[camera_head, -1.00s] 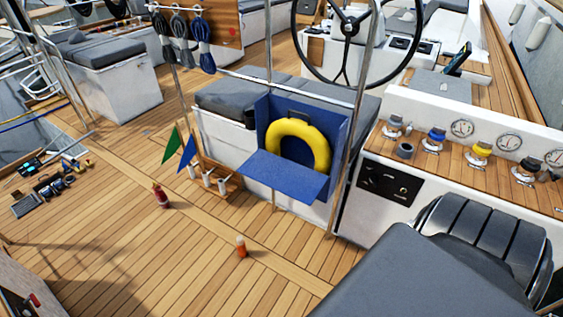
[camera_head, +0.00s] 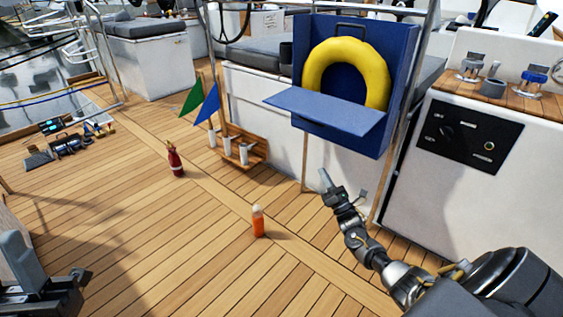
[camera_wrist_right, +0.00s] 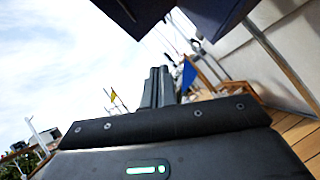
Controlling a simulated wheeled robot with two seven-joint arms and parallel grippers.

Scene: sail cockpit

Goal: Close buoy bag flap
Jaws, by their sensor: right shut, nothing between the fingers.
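The blue buoy bag (camera_head: 400,50) hangs against the white cockpit bench with its front open. A yellow ring buoy (camera_head: 376,62) stands inside it. The bag's blue flap (camera_head: 325,108) is folded down and sticks out roughly level from the lower front. My right gripper (camera_head: 324,178) is shut and empty, below the flap and apart from it, fingers pointing up. In the right wrist view its shut fingers (camera_wrist_right: 158,86) point ahead, with dark blue panels of the bag at the top; which panel is which is unclear there. I cannot make out my left gripper.
A metal post (camera_head: 408,95) stands right of the bag. The console (camera_head: 462,137) is farther right. A wooden holder (camera_head: 245,152) with green and blue flags, a red bottle (camera_head: 175,161) and an orange bottle (camera_head: 258,221) stand on the deck. Open deck lies around the bottles.

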